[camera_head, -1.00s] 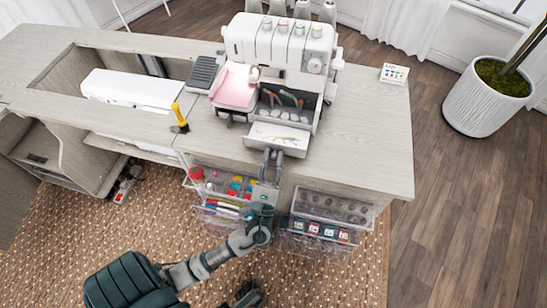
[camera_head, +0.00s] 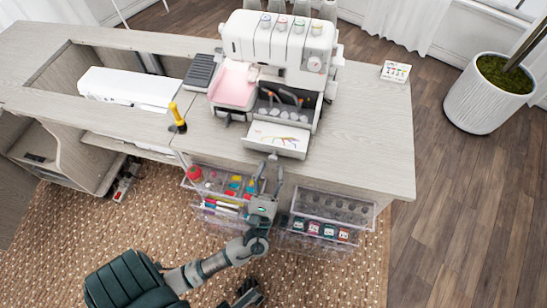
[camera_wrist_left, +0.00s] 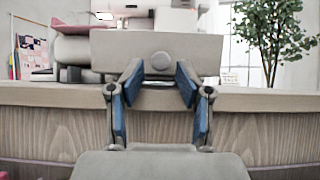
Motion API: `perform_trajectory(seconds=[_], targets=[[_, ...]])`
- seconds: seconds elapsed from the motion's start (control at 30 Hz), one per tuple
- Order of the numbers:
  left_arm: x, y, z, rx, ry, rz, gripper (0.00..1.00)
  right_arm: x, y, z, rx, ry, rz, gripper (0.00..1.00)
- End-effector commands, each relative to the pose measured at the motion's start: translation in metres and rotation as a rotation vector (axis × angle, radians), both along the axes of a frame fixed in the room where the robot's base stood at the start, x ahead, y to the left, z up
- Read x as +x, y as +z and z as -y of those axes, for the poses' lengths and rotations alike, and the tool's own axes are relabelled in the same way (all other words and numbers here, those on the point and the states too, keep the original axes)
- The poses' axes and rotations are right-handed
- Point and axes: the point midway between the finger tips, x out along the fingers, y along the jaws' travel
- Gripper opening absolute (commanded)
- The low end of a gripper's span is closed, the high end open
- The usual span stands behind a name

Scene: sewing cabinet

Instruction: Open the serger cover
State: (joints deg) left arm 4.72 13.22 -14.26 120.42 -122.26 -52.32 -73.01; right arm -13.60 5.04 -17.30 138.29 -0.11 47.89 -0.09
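The white serger (camera_head: 262,42) stands on the cabinet top in the head view. Its front cover (camera_head: 279,147) is folded down and outward, showing its printed inner face and the orange-tipped loopers inside. In the left wrist view the cover (camera_wrist_left: 158,42) shows as a pale panel with a round knob. My left gripper (camera_head: 271,168) is just in front of and below the cover's outer edge. Its blue-padded fingers (camera_wrist_left: 160,84) are apart with nothing between them; I cannot tell if the tips touch the cover.
The cabinet top (camera_head: 370,130) is mostly clear to the right of the serger. A yellow-handled tool (camera_head: 176,115) stands at left, near a white machine (camera_head: 130,88) in the recess. Clear drawers (camera_head: 335,207) jut out below, near my left arm.

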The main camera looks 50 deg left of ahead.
Motion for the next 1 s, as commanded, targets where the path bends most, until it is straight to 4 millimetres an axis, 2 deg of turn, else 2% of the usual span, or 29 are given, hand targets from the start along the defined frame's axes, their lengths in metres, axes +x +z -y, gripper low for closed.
perform_trajectory(seconds=[0.2, 0.4, 1.0], targets=[[-0.032, -0.031, 0.022, 0.003, -0.002, -0.002, 0.45, 0.000, 0.000, 0.001, 0.000, 0.001, 0.000, 0.40], [-0.050, -0.047, 0.033, 0.004, -0.003, 0.001, 0.45, 0.000, 0.000, 0.000, 0.000, 0.001, 0.000, 0.40], [-0.054, -0.050, 0.035, 0.003, -0.002, 0.004, 0.45, 0.001, 0.000, 0.000, -0.001, 0.002, -0.002, 0.40]])
